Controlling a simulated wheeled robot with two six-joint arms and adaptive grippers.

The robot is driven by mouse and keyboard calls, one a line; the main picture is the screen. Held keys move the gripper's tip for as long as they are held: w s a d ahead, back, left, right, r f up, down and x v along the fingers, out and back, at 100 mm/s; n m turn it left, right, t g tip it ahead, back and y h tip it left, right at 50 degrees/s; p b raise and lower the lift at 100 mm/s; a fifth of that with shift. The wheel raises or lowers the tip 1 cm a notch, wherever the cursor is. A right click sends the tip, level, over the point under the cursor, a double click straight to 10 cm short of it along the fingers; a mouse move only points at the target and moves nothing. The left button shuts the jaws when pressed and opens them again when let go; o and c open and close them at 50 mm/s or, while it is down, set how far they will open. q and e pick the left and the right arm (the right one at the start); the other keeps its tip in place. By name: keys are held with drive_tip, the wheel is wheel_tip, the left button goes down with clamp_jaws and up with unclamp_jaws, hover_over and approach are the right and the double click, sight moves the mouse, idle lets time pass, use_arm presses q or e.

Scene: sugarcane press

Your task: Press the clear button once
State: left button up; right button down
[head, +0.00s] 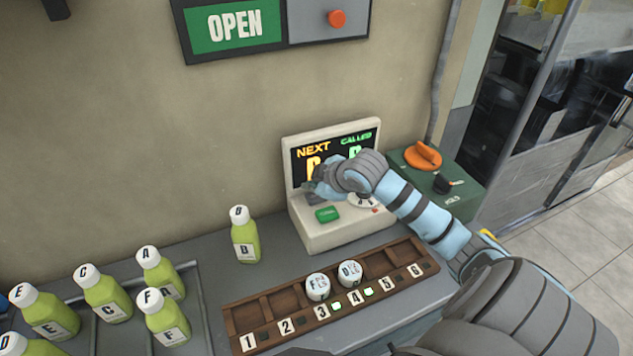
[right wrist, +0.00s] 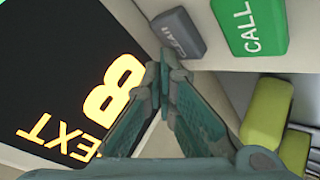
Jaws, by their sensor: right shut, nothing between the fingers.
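The call machine (head: 306,232) is a cream box with a dark screen reading NEXT and CALLED. In the right wrist view, the clear button (right wrist: 178,32) is a small grey block with partly legible lettering, beside the larger green CALL button (right wrist: 250,25). The CALL button also shows in the head view (head: 327,214). My right gripper (head: 314,188) is shut and empty, in front of the screen's lower left. In the right wrist view, its fingertips (right wrist: 167,68) appear close to the clear button; I cannot tell whether they touch. My left gripper is not in view.
A wooden rack (head: 380,262) with numbered slots stands before the machine, holding two white lettered tokens. A bottle marked B (head: 245,242) stands left of the machine; several lettered bottles stand farther left. A green box with an orange knob (head: 422,155) is at right.

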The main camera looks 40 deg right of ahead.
drive_tip(key=shift+f, duration=0.65)
idle(0.7)
drive_tip(key=shift+r+p, duration=1)
drive_tip(key=shift+p, duration=0.25)
wheel_tip(320, 180, up, 5)
drive_tip(key=p, duration=0.6)
drive_tip(key=shift+f, duration=0.1)
idle(0.4)
